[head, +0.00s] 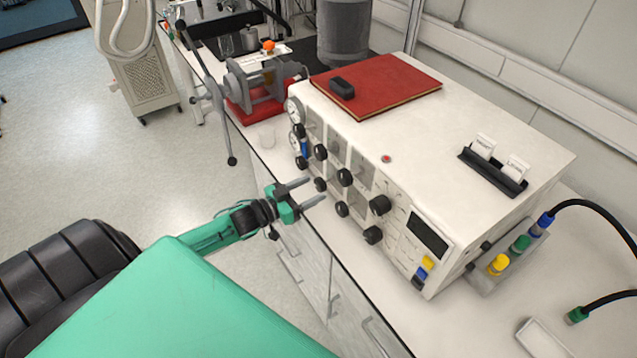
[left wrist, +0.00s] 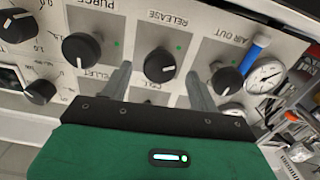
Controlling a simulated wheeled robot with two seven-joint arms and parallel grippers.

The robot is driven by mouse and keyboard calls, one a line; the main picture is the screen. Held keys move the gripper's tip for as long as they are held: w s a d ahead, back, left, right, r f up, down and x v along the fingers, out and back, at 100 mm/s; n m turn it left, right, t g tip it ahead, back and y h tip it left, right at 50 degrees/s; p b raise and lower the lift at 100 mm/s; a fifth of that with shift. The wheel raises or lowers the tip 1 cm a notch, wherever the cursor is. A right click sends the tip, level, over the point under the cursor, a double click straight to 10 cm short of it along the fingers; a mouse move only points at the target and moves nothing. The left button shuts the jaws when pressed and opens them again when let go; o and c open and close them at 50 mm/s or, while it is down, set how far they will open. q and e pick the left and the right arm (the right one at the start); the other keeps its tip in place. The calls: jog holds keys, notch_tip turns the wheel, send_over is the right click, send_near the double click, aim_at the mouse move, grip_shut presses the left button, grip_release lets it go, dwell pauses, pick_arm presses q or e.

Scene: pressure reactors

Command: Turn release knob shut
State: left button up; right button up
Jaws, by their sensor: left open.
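The release knob (left wrist: 160,65) is a round black knob under the label RELEASE on the pale front panel. Its white pointer line points to the right in the left wrist view. In the head view I take it to be the small black knob (head: 320,184) in the lower row, by my fingertips. My left gripper (head: 314,190) is open in front of the panel. Its two grey fingers (left wrist: 158,76) appear on either side of the release knob in the left wrist view, with nothing gripped. Whether they touch it I cannot tell. My right gripper is not in view.
The PURGE knob (left wrist: 82,49) and AIR OUT knob (left wrist: 227,80) flank the release knob closely. A blue handle (left wrist: 256,54) and a gauge (left wrist: 265,76) are further right. A red book (head: 385,88) lies on the white unit (head: 470,115).

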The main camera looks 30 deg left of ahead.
aim_at(317, 186)
pick_arm(q)
jog(key=shift+p+x, duration=0.3)
jog(key=shift+x, duration=1.35)
jog(key=c, duration=1)
